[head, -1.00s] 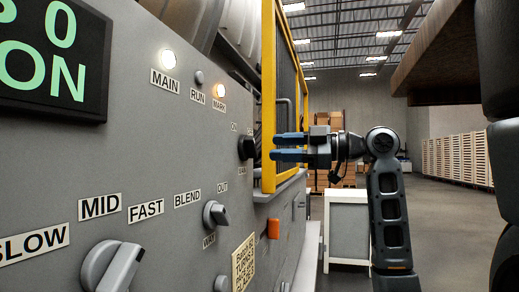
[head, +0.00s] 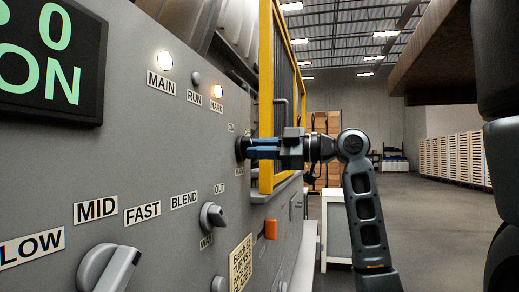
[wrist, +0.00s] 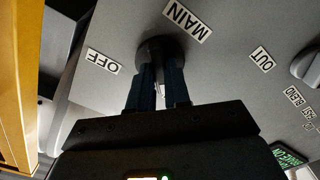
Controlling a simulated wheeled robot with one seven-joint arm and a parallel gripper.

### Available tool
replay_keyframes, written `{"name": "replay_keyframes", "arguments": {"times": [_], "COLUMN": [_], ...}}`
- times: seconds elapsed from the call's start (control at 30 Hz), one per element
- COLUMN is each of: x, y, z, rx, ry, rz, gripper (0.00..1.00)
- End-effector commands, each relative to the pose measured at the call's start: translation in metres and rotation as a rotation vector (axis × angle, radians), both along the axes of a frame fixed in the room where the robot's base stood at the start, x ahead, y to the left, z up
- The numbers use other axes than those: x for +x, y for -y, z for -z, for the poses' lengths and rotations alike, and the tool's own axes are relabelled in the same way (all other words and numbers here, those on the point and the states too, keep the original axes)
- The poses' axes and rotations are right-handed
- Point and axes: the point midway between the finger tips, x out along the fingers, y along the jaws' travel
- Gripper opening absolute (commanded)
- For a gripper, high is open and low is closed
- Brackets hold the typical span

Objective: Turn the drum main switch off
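The main switch (head: 240,149) is a round black knob on the grey panel, right of the speed controls. In the wrist view the knob (wrist: 160,46) sits between the MAIN label (wrist: 186,21) and the OFF label (wrist: 103,61). My gripper (head: 250,148) reaches it from the right. In the wrist view the blue fingers (wrist: 160,72) lie on both sides of the knob's grip, close together, and appear shut on it. The fingers hide most of the grip, so its exact angle is unclear. The MAIN lamp (head: 164,60) is lit, and the display (head: 50,60) reads ON.
A yellow frame (head: 267,100) stands just behind and beside my gripper. Open floor (head: 430,220) lies to the right.

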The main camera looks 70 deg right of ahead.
Motion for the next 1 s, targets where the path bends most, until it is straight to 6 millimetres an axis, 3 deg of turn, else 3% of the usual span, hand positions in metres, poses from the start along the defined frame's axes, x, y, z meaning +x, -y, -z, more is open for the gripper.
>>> {"name": "replay_keyframes", "arguments": {"times": [0.17, 0.63, 1.0], "x": [-0.0001, 0.0003, 0.0011], "y": [-0.0001, -0.0004, -0.0009], "z": [0.0003, -0.0006, -0.0028], "rx": [0.000, 0.055, 0.329], "ry": [-0.001, -0.006, -0.027], "rz": [-0.001, -0.001, -0.004], "gripper": [0.00, 0.00, 0.00]}}
